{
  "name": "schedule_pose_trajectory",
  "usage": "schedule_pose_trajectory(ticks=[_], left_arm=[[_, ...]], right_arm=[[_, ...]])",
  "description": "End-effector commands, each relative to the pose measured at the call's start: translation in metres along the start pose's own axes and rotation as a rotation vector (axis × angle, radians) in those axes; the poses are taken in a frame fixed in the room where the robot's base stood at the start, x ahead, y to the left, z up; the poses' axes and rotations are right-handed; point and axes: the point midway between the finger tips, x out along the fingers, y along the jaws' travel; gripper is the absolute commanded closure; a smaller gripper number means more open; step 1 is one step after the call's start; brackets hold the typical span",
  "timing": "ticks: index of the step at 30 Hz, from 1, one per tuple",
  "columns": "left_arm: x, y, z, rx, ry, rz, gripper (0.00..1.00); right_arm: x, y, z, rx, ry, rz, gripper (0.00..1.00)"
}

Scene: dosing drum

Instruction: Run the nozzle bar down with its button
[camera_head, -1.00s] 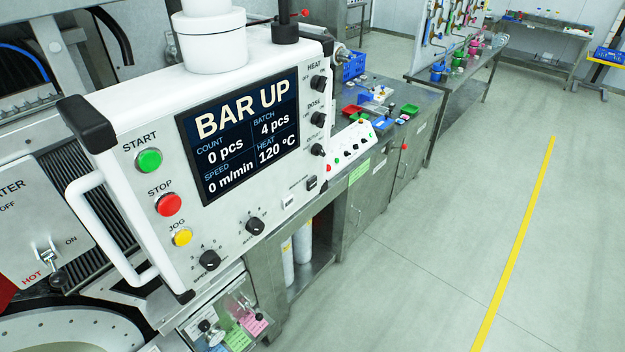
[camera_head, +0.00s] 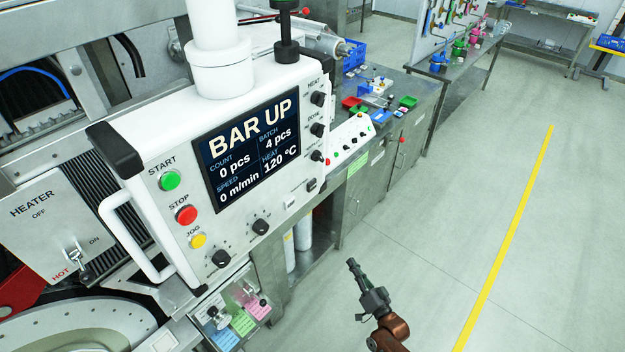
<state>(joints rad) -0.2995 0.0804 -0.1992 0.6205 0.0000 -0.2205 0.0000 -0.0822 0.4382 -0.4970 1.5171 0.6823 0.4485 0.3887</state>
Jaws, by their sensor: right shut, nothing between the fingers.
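The white control box (camera_head: 140,155) fills the left of the view. Its screen (camera_head: 246,146) reads BAR UP, 0 pcs, batch 4 pcs, 0 m/min and 120 °C. Green START (camera_head: 170,180), red STOP (camera_head: 187,214) and yellow JOG (camera_head: 198,241) buttons run down its left side. A small white panel (camera_head: 347,140) with several small coloured buttons is behind the box on the right; its labels are too small to read. No button is legibly marked for the nozzle bar. My right gripper (camera_head: 353,265) is shut and empty, low in the middle, apart from the box. My left gripper is out of view.
A white handle (camera_head: 130,240) sticks out at the box's left. The heater panel (camera_head: 50,225) with a toggle switch is further left. A steel bench (camera_head: 400,150) with small coloured bins runs to the back. Open floor with a yellow line (camera_head: 505,235) lies on the right.

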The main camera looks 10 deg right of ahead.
Motion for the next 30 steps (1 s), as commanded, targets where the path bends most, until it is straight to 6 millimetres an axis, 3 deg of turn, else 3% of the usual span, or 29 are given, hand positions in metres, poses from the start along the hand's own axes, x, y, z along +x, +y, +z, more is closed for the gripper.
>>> schedule_pose_trajectory(ticks=[1,9,15,21,30], left_arm=[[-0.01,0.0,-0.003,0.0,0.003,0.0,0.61],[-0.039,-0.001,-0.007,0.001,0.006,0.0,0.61],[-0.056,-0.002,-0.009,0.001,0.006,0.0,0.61],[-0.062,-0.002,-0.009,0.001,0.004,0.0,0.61],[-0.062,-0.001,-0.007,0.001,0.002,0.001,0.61]], right_arm=[[0.01,-0.029,-0.026,0.037,0.039,-0.049,1.0],[0.033,-0.166,-0.14,0.317,0.226,-0.306,1.0],[0.027,-0.24,-0.203,0.52,0.306,-0.453,1.0],[0.021,-0.271,-0.23,0.627,0.336,-0.519,1.0],[0.02,-0.273,-0.232,0.638,0.34,-0.525,1.0]])
